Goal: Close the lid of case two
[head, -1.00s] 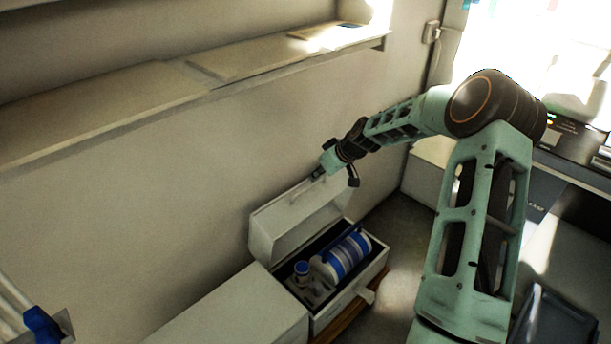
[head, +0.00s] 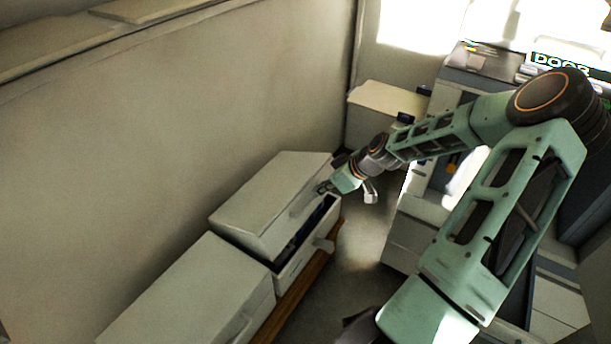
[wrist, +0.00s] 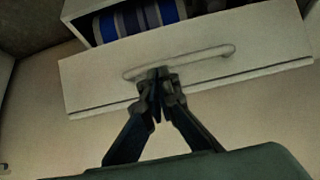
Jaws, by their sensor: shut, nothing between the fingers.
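The white case with the moving lid stands against the wall. Its lid (head: 268,205) is tilted down over the box, with a gap at the front. A strip of dark blue contents (head: 308,228) shows through the gap. My gripper (head: 322,188) is at the lid's front edge, by the handle. In the wrist view my gripper (wrist: 158,76) is shut, its fingertips at the middle of the long bar handle (wrist: 205,54) and apparently touching it. A blue-and-white striped cylinder (wrist: 140,18) shows inside the case beyond the lid.
A second white case (head: 185,295) with its lid down stands next to it at the front left. A wooden edge (head: 300,285) runs along the front. Pale cabinets (head: 390,98) stand at the back and right.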

